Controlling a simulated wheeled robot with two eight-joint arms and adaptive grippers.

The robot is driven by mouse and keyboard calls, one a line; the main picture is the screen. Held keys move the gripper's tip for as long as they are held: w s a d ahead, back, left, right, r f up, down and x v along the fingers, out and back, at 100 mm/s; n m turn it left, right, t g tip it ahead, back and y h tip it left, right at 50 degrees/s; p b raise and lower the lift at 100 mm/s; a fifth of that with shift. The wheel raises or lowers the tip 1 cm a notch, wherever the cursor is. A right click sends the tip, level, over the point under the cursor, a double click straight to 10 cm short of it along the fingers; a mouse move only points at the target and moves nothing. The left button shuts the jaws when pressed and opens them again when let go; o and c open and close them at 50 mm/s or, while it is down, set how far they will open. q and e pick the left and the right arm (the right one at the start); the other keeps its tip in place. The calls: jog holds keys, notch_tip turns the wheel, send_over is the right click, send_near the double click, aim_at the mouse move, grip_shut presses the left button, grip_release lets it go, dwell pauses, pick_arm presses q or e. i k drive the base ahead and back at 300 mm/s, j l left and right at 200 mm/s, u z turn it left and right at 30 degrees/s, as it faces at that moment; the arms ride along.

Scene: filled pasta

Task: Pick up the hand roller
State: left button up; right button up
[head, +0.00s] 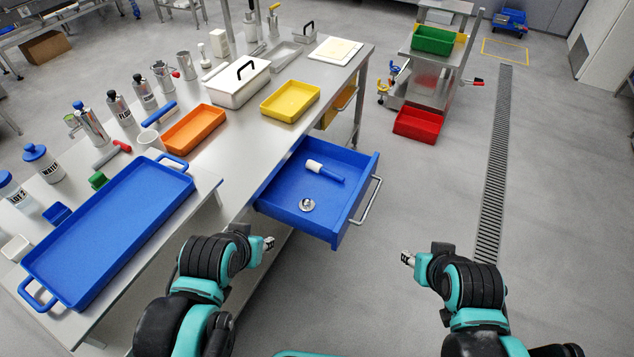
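A small tool with a white cylinder and a blue handle, which looks like the hand roller (325,171), lies in the open blue drawer (352,202) under the table. My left gripper (269,243) is just outside the drawer's near left corner, below and left of the tool, apart from it. My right gripper (407,258) is over the floor, right of and nearer than the drawer. Both grippers look empty, and their fingers are too small to tell whether they are open.
A round metal piece (307,204) lies in the drawer; its handle (367,200) sticks out right. The steel table (222,153) holds a blue tray (110,225), orange tray (194,130), yellow tray (290,101) and several bottles. Floor right of the drawer is clear.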

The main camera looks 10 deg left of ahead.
aim_at(315, 166)
jog(key=i+j+z, duration=0.1)
jog(key=z, duration=0.25)
jog(key=i+j+z, duration=0.1)
jog(key=j+z, duration=0.45)
jog(key=z, duration=0.2)
